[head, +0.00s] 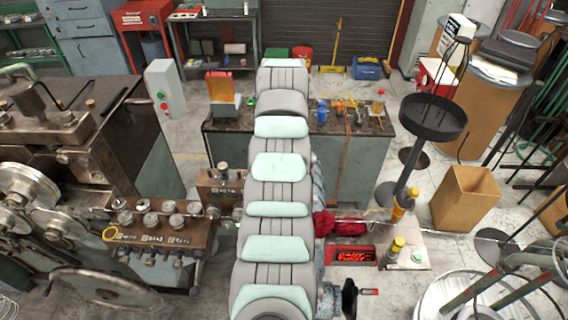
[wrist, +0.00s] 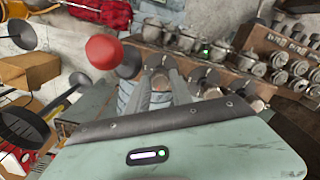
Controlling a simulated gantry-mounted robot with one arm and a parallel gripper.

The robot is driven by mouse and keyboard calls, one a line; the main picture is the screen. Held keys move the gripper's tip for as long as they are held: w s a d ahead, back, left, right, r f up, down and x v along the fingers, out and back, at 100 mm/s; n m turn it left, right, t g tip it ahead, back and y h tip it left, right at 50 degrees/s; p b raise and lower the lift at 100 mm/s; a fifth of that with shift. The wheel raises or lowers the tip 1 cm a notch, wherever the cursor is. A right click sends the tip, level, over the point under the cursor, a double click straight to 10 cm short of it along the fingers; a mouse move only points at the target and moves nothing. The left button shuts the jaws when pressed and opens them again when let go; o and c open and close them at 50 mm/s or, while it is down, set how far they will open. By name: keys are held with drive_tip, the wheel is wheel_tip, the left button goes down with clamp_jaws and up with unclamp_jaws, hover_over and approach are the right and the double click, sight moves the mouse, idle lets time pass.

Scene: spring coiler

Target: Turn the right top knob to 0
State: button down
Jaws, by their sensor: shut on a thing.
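The control block (head: 165,238) with rows of round metal knobs stands left of my arm in the head view. A top-row knob (head: 193,208) shows near its right end. The knob row also shows at the upper right in the wrist view, with a small green light beside a knob (wrist: 187,38). My gripper (wrist: 160,82) shows in the wrist view, its two fingers close together around a grey-brown knob (wrist: 160,77) at the left end of a darker row. The fingers partly cover it, and its setting cannot be read. My gripper is hidden behind my arm in the head view.
A red ball handle (wrist: 103,52) stands close left of my gripper in the wrist view. A large handwheel (head: 105,285) lies below the control block. A workbench (head: 230,135) with tools stands behind. A cardboard box (head: 465,198) and black stand (head: 432,118) are at right.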

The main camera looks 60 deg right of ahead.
drive_tip(key=shift+n, duration=0.6)
drive_tip(key=c, duration=1.1)
unclamp_jaws()
wheel_tip(320, 180, up, 11)
drive_tip(key=shift+f+b, duration=0.1)
drive_tip(key=shift+b, duration=0.45)
